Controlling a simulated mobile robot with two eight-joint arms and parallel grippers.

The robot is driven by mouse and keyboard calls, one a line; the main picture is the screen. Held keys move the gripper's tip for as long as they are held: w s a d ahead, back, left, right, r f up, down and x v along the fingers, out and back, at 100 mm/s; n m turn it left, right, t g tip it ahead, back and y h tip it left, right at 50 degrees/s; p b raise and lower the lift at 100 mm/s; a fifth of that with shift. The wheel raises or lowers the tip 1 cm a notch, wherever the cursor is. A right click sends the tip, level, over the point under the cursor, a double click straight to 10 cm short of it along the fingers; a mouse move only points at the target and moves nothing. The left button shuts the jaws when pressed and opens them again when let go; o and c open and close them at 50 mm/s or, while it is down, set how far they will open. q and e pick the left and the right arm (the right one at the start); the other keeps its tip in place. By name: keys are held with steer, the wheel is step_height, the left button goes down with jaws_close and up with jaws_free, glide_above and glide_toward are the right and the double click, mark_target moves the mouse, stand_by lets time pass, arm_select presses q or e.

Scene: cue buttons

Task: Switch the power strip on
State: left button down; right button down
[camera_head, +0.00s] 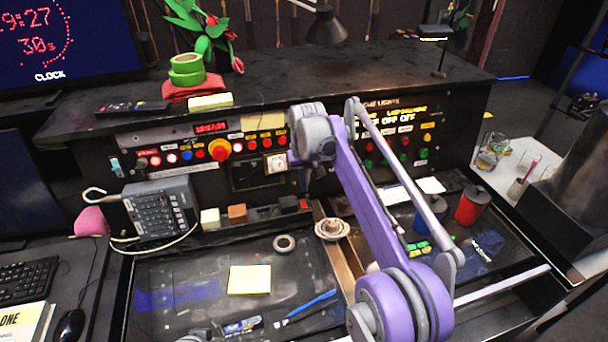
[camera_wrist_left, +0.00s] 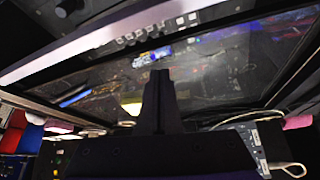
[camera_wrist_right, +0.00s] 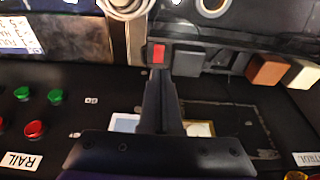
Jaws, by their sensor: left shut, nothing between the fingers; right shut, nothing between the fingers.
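A dark strip with a small red switch (camera_head: 304,204) lies at the back of the desk, below the control panel, and looks like the power strip. The red switch (camera_wrist_right: 158,54) also shows in the right wrist view, beside a dark grey block (camera_wrist_right: 188,61). My right gripper (camera_wrist_right: 161,76) is shut and empty; its fingertips appear just short of the red switch, and I cannot tell if they touch. In the head view my purple right arm hides most of that gripper. My left gripper (camera_wrist_left: 160,75) is shut and empty, with the desk beyond it.
A brown block (camera_head: 237,213) and a cream block (camera_head: 210,219) stand left of the strip. A tape roll (camera_head: 284,243) and a coiled cord (camera_head: 332,229) lie in front. A grey telephone (camera_head: 158,210) stands at left, a red can (camera_head: 472,205) at right. The panel rises behind.

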mark_target(302, 202)
arm_select(q)
steer(key=shift+f, duration=0.35)
arm_select(e)
steer(key=f, duration=0.3)
steer(key=w+f, duration=0.1)
steer(key=f, duration=0.1)
steer(key=shift+f, duration=0.15)
arm_select(q)
steer(key=shift+r, duration=0.1)
arm_select(e)
steer(key=shift+a, duration=0.1)
